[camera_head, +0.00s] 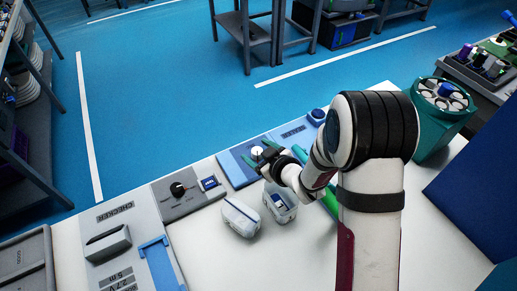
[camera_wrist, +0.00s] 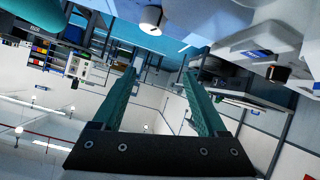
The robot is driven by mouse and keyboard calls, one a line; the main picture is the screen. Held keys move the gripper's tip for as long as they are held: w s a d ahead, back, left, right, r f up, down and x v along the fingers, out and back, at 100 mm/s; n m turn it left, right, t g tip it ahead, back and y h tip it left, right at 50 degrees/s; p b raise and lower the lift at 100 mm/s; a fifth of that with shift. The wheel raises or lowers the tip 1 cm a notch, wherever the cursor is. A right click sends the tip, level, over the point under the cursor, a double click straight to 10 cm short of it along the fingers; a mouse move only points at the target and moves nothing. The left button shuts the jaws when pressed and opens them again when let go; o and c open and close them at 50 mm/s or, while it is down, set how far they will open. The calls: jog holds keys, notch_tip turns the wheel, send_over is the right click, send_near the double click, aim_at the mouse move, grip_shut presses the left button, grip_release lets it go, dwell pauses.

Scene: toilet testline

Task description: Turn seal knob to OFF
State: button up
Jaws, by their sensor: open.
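A round pale knob (camera_head: 257,151) sits on a blue panel (camera_head: 232,167) along the far edge of the white bench. It also shows in the wrist view (camera_wrist: 152,18), top centre, beyond my fingertips. A black knob (camera_head: 178,189) sits on a grey panel (camera_head: 199,203) to the left. I cannot read which one is marked seal, nor any OFF mark. My gripper (camera_head: 263,157) is open beside the pale knob. In the wrist view its two green fingers (camera_wrist: 160,75) are spread with nothing between them. I cannot tell whether a finger touches the knob.
A checker panel (camera_head: 110,245) lies at the left. A teal round holder (camera_head: 443,100) stands at the right. The white bench front (camera_head: 290,262) is clear.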

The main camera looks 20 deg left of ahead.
jog(key=w+d+r+m+h, duration=0.4)
jog(key=w+m+h, duration=0.1)
jog(key=w+m, duration=0.45)
jog(key=m+g, duration=0.8)
jog(key=m, duration=1.5)
send_near(258, 151)
jog(key=shift+n+y, duration=0.25)
jog(key=shift+y, duration=0.15)
jog(key=x, duration=0.9)
jog(key=shift+d+f, duration=0.2)
jog(key=shift+d, duration=0.05)
grip_shut()
